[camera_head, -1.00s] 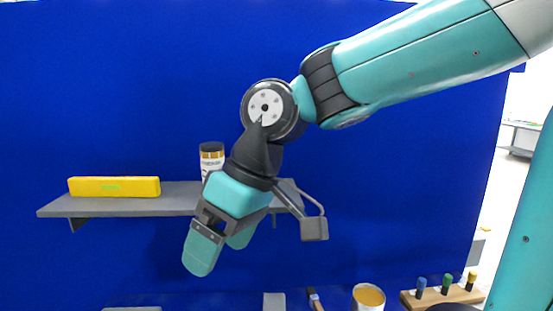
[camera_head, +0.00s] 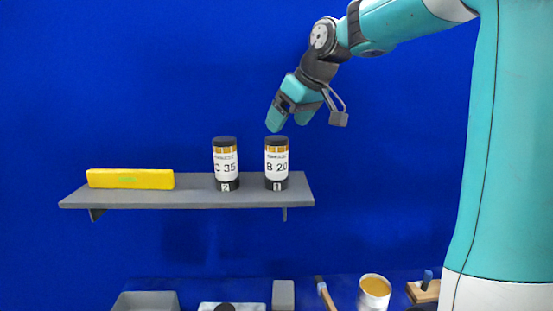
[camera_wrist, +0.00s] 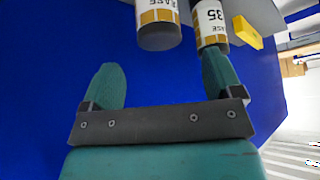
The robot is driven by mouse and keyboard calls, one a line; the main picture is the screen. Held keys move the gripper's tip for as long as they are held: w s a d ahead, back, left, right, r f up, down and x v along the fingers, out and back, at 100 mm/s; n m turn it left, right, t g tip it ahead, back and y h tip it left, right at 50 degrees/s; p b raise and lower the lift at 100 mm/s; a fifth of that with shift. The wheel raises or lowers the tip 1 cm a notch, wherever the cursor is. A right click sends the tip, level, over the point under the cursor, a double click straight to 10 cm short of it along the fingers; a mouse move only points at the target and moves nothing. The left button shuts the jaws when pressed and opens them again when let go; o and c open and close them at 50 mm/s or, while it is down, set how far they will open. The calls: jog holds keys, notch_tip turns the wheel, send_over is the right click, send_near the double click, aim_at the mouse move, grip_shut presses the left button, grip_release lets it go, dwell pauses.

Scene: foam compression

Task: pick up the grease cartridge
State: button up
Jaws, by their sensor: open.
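Two dark-capped cartridges with amber bands and white labels stand upright on the grey shelf (camera_head: 190,199). One is the C 35 cartridge (camera_head: 226,165), with tag 2. The B 20 cartridge (camera_head: 277,165), with tag 1, is to its right. My gripper (camera_head: 290,119) is open and empty, just above and slightly right of the B 20 cartridge. In the wrist view, a cartridge (camera_wrist: 159,22) lies ahead between the finger lines, its label cut off. The 35 cartridge (camera_wrist: 210,24) is beyond the right fingertip. My gripper (camera_wrist: 160,65) touches neither visibly.
A yellow box (camera_head: 130,179) lies on the shelf's left part. Below are a grey bin (camera_head: 147,302), a grey block (camera_head: 283,295), a brush or hammer (camera_head: 326,295), an open can (camera_head: 374,291) and a wooden rack (camera_head: 425,291). The blue wall behind is bare.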

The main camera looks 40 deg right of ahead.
aim_at(280, 138)
jog(key=p+x, duration=0.3)
jog(key=x, duration=0.4)
jog(key=shift+w+f, duration=0.1)
jog(key=shift+f, duration=0.25)
jog(key=shift+c, duration=0.4)
jog(key=c, duration=1)
